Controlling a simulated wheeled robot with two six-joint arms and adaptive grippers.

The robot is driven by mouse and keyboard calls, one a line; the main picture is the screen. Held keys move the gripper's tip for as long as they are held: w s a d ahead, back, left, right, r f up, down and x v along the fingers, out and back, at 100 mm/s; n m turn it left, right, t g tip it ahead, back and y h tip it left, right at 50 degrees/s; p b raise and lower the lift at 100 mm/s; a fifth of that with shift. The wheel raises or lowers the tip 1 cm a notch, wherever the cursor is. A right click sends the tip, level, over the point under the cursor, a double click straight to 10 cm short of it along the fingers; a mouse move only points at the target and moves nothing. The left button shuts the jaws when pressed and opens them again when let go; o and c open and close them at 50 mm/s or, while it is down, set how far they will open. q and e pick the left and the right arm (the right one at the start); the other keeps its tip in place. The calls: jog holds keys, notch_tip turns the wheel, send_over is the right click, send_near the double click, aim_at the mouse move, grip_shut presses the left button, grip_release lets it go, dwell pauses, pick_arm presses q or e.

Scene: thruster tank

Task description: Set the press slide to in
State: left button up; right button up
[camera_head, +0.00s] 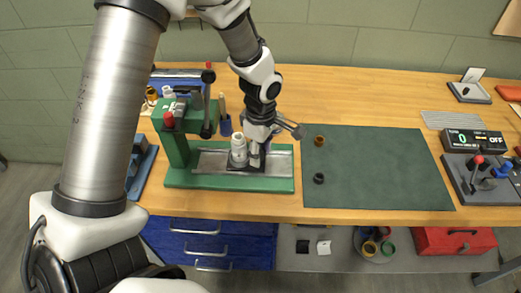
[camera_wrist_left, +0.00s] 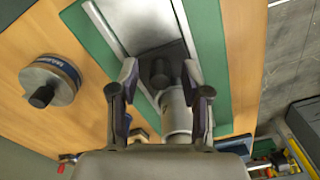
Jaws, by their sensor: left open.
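The green press (camera_head: 178,150) stands on the left of the table, with a red knob and a dark lever on its post. Its green base carries a pale metal rail (camera_head: 212,160), also in the left wrist view (camera_wrist_left: 106,28). The dark slide plate (camera_wrist_left: 172,52) sits about midway along the rail, right of the post, with a black knob (camera_wrist_left: 159,74) and a white cylinder (camera_wrist_left: 177,112) on it. The cylinder also shows in the head view (camera_head: 239,150). My left gripper (camera_wrist_left: 159,90) is open above the slide, its fingers on either side of the black knob. My right gripper is not in view.
A round silver part with a blue band (camera_wrist_left: 50,82) stands beside the base. A dark green mat (camera_head: 375,165) lies right of the press, with a brown ring (camera_head: 319,141) and a black ring (camera_head: 319,178). A control box (camera_head: 474,141) is far right.

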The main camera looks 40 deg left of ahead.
pick_arm(q)
jog(key=shift+s+a, duration=0.1)
jog(key=shift+a, duration=0.1)
jog(key=shift+r, duration=0.2)
notch_tip(320, 180, up, 12)
jog(key=shift+f, duration=0.2)
